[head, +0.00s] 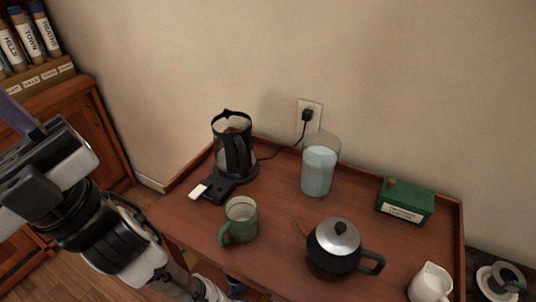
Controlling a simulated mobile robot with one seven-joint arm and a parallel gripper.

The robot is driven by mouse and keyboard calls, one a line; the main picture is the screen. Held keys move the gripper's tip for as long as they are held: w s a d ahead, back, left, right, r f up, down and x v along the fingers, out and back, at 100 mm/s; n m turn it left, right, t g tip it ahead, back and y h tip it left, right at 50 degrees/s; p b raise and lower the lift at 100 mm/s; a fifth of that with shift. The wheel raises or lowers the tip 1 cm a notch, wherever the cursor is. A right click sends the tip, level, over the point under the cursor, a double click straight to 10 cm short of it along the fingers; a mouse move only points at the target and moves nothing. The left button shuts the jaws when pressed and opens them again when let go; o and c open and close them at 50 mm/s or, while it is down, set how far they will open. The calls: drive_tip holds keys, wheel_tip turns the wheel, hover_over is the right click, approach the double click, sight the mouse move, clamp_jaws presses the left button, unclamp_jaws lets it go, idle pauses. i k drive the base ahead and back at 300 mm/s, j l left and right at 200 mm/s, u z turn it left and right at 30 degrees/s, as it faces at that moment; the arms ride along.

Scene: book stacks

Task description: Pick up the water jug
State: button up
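The water jug appears to be the clear glass vessel (319,171) holding pale blue water. It stands upright on the wooden tray-topped table, near the back wall and just below the wall socket. My arm is at the left edge of the head view, well to the left of the jug and not touching it. The end of my arm runs up to the left border, and I cannot make out the fingertips or whether they hold anything.
The raised-rim table (285,228) also holds a black-handled glass kettle (233,146) on a base, a green mug (240,219), a black-and-silver teapot (335,247), a green box (404,200) and a white pitcher (430,284). A cord runs behind the jug to the socket (309,115).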

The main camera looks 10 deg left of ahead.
sight(320, 152)
drive_tip(key=k+j+z, duration=0.1)
drive_tip(key=j+z, duration=0.25)
drive_tip(key=k+j+z, duration=0.15)
drive_tip(key=z, duration=0.2)
drive_tip(key=k+j+z, duration=0.2)
drive_tip(key=z, duration=0.15)
drive_tip(key=j, duration=0.1)
